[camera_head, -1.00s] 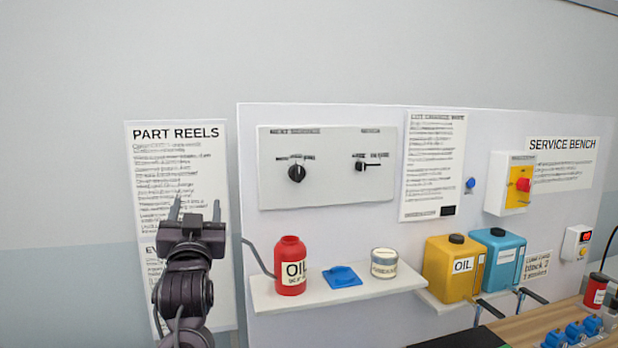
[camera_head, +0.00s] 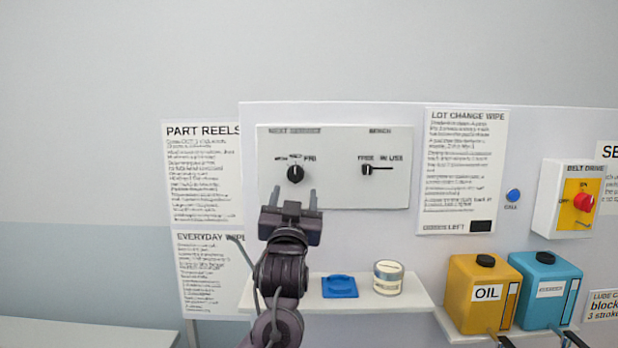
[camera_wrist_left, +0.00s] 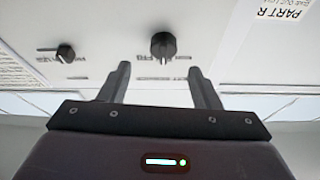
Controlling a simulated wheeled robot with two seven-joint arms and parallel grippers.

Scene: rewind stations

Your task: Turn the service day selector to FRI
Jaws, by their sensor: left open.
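The service day selector is a round black knob (camera_head: 295,174) on the left of a pale wall panel (camera_head: 345,195). Its printed labels are small; FRI reads at its upper right. Its pale pointer mark looks roughly straight up, not at FRI. My left gripper (camera_head: 293,196) is open and empty, below the knob in the head view. In the left wrist view, the knob (camera_wrist_left: 163,45) lies beyond and between the open fingertips (camera_wrist_left: 160,68), apart from them. My right gripper is not in view.
A second black switch (camera_head: 367,169) marked FREE and IN USE sits on the same panel's right. Below, a shelf (camera_head: 415,297) carries a blue item (camera_head: 340,286) and a tin (camera_head: 388,277); my arm covers its left part. A blue button (camera_head: 513,195) and belt drive switch (camera_head: 584,202) are farther right.

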